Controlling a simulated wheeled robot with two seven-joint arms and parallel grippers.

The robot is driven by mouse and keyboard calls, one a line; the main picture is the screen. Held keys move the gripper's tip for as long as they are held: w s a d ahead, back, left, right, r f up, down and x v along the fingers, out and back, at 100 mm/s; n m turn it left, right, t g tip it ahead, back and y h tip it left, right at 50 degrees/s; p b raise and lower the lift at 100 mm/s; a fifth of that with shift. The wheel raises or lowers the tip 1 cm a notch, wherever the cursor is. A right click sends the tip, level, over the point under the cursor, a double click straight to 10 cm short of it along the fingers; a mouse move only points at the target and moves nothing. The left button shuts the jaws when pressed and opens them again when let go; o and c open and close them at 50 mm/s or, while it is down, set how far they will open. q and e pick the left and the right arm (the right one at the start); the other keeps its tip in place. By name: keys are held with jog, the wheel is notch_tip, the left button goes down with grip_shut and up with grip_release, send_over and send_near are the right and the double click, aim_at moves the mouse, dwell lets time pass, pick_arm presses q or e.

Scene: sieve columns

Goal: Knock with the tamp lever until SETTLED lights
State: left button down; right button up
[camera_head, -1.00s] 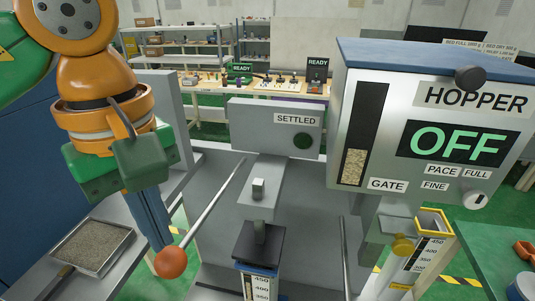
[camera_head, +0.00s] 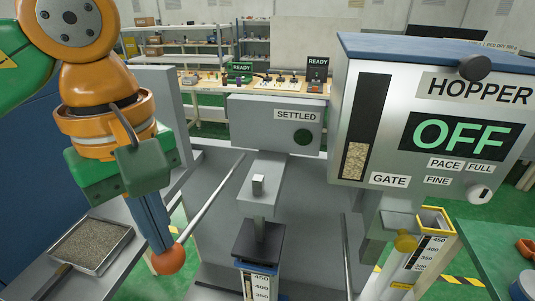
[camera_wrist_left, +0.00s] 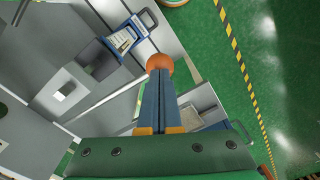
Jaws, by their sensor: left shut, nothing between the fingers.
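The tamp lever is a thin grey rod (camera_head: 207,206) with an orange ball knob (camera_head: 171,262) at its lower left end. My left gripper (camera_head: 163,244) points down with its blue fingers together and empty. Its tips are at the knob, seemingly touching it; the left wrist view also shows the fingertips (camera_wrist_left: 160,72) against the knob (camera_wrist_left: 160,63). The SETTLED panel (camera_head: 251,122) has a dark green, unlit lamp (camera_head: 303,137). A graduated column (camera_head: 258,281) stands under the tamper block (camera_head: 258,240). My right gripper is out of view.
The hopper (camera_head: 430,120) at right reads OFF. Another graduated column (camera_head: 408,268) with a yellow rim stands below it. A tray of grainy material (camera_head: 90,246) lies at lower left. Green floor with hazard tape shows around the bench.

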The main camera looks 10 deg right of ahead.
aim_at(175, 272)
pick_arm(q)
jog(key=shift+f+b, duration=3.1)
jog(key=shift+f, duration=1.2)
notch_tip(175, 272, up, 13)
jog(key=p, duration=1.4)
jog(key=shift+s+f+b, duration=0.1)
jog(key=shift+f+b, duration=0.3)
